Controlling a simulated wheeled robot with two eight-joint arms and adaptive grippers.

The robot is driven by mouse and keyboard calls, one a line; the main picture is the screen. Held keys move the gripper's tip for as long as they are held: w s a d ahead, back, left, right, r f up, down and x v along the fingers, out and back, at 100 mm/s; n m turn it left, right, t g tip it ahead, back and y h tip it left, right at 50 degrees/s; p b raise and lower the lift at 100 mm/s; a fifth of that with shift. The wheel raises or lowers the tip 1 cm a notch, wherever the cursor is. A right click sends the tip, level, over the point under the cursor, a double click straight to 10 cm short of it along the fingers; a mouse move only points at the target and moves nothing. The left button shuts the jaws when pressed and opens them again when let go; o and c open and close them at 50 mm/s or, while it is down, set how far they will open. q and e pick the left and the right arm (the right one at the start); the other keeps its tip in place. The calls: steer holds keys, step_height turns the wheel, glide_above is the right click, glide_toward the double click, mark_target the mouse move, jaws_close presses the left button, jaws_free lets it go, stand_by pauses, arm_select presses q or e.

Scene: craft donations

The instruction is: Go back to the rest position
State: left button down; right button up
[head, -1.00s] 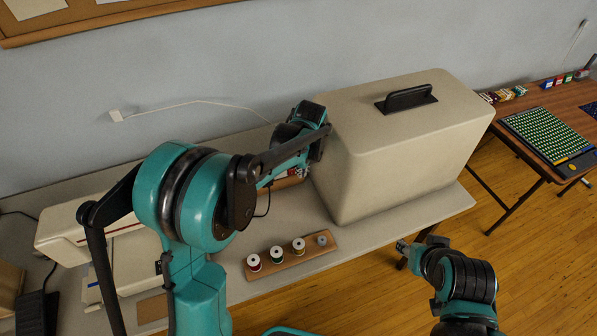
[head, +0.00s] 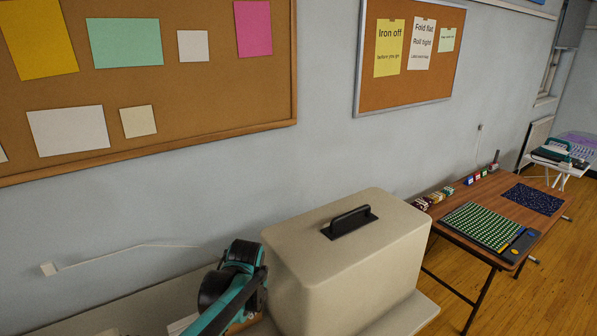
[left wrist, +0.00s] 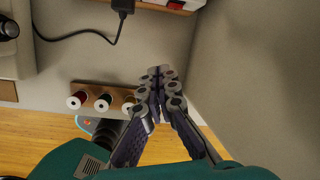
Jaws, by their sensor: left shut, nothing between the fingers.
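My left gripper (left wrist: 160,78) shows in the left wrist view with its fingers together and nothing between them. It hangs beside a beige surface that fills the right of that view and looks like the side of the case. In the head view my left arm's wrist stands just left of the beige case (head: 345,262), which has a black handle on top. The fingertips cannot be made out there. My right gripper is in neither view now.
A wooden rack (left wrist: 90,87) with thread spools lies near the worktable's front edge. A power cord (left wrist: 95,35) runs close by. A brown table (head: 480,200) at right holds a green-dotted board (head: 480,225). Pinboards (head: 200,95) hang on the wall. Floor shows beyond the worktable.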

arm_select(q)
steer(key=s+a+r+n+t, duration=0.1)
steer(key=s+a+n+t, duration=0.1)
steer(key=s+n, duration=0.8)
steer(key=s+a+r+n+t, duration=0.2)
steer(key=s+n, duration=0.8)
steer(key=n, duration=0.4)
steer(key=shift+r+n+t+h, duration=0.2)
steer(key=shift+n+t+h, duration=0.2)
